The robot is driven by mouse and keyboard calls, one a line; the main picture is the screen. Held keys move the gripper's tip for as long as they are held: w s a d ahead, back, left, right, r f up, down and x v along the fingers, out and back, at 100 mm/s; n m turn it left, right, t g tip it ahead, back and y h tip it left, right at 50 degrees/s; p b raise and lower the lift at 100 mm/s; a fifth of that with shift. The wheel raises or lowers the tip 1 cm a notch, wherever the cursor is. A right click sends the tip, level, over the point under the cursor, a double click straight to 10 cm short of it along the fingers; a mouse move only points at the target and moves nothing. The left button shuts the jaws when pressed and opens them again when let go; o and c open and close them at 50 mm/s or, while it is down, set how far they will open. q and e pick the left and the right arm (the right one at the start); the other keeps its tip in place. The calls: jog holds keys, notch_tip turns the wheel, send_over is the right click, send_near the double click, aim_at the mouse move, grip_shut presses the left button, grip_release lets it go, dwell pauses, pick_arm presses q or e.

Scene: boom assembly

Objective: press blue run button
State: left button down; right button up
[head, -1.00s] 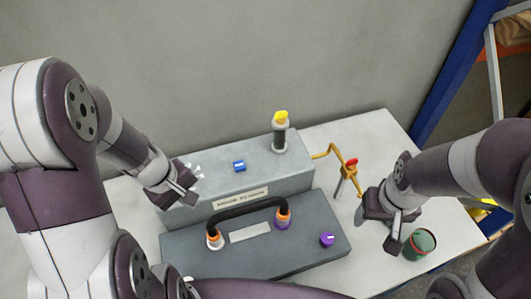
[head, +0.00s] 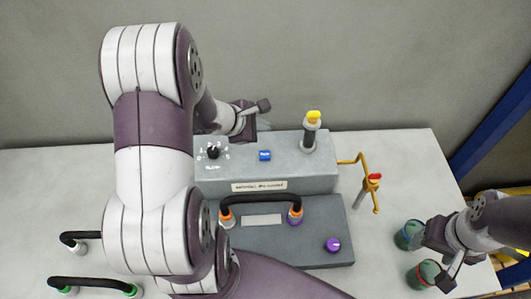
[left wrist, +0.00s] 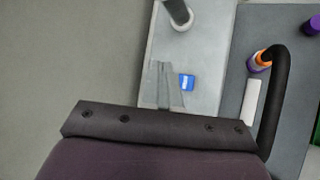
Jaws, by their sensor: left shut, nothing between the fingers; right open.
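The blue run button (head: 265,155) sits on top of the grey control box (head: 300,176), right of a black dial (head: 213,152). In the left wrist view the blue button (left wrist: 187,82) lies just right of my shut fingers. My left gripper (head: 263,106) shows above and behind the button in the head view, over the back edge of the box. Its fingers (left wrist: 162,80) are closed and empty, and look apart from the button, though the height gap is hard to judge. My right gripper (head: 443,272) is open at the right, by two green cups (head: 407,235).
A post with a yellow top (head: 313,119) stands on the box right of the button. A dark base (head: 330,216) with a black hose (head: 260,197) and purple knob (head: 333,245) lies in front. A yellow pipe with red valve (head: 375,178) is at right.

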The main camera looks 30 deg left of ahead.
aim_at(262, 156)
pick_arm(q)
notch_tip(262, 156, down, 9)
jog(key=b, duration=0.6)
jog(key=shift+d+r+b, duration=0.1)
jog(key=shift+r+b, duration=0.1)
jog(key=shift+b, duration=0.2)
jog(key=shift+f, duration=0.1)
dwell(1.3)
jog(key=shift+f+b, duration=0.4)
jog(key=shift+b, duration=0.4)
jog(key=shift+f+b, duration=0.55)
jog(key=shift+b, duration=0.1)
dwell(0.4)
jog(key=shift+r, duration=0.15)
jog(key=shift+r+p, duration=0.6)
jog(key=shift+r, duration=0.25)
